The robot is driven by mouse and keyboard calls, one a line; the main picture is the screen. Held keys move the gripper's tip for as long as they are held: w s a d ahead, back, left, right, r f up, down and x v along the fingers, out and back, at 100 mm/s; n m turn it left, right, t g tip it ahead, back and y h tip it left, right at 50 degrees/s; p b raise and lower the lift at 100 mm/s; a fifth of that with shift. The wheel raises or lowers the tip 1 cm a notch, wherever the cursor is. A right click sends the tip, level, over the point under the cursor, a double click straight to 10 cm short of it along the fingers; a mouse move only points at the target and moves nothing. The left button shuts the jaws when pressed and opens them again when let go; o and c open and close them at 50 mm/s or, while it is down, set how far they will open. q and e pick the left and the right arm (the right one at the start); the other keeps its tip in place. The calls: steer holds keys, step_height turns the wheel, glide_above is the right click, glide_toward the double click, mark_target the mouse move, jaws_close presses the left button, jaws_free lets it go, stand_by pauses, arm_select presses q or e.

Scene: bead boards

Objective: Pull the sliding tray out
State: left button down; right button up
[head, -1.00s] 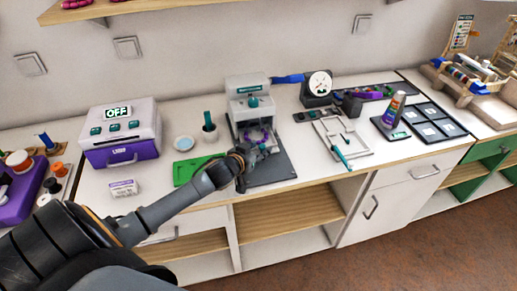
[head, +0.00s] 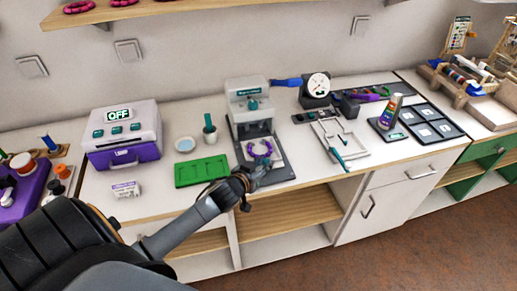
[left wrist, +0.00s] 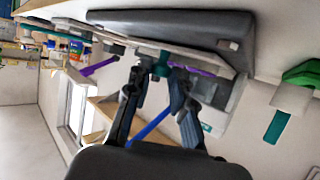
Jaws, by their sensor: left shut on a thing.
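The press (head: 250,108) is a white and grey machine with a teal knob, standing on a dark base plate (head: 281,174). Its sliding tray (head: 261,161) sticks out at the front and carries a purple beaded ring (head: 260,147). My left gripper (head: 257,174) is at the tray's front end. In the left wrist view my left gripper (left wrist: 157,74) has its fingers closed about the teal handle (left wrist: 160,64) of the tray. The fingers partly hide the handle. My right gripper is in no view.
A white and purple box marked OFF (head: 122,135) stands farther left. A white frame with a teal tool (head: 334,150) lies to the right.

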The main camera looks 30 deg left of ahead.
arm_select(q)
steer(key=s+d+p, duration=0.1)
steer(key=s+d, duration=0.2)
steer(key=shift+s+d, duration=0.1)
steer(key=shift+d, duration=0.3)
steer(key=shift+d+f, duration=0.1)
steer(key=shift+d, duration=0.05)
steer(key=c, duration=1.2)
jaws_free()
steer(key=shift+s, duration=0.1)
steer(key=v, duration=1.2)
steer(key=shift+d+r, duration=0.1)
steer(key=shift+r, duration=0.1)
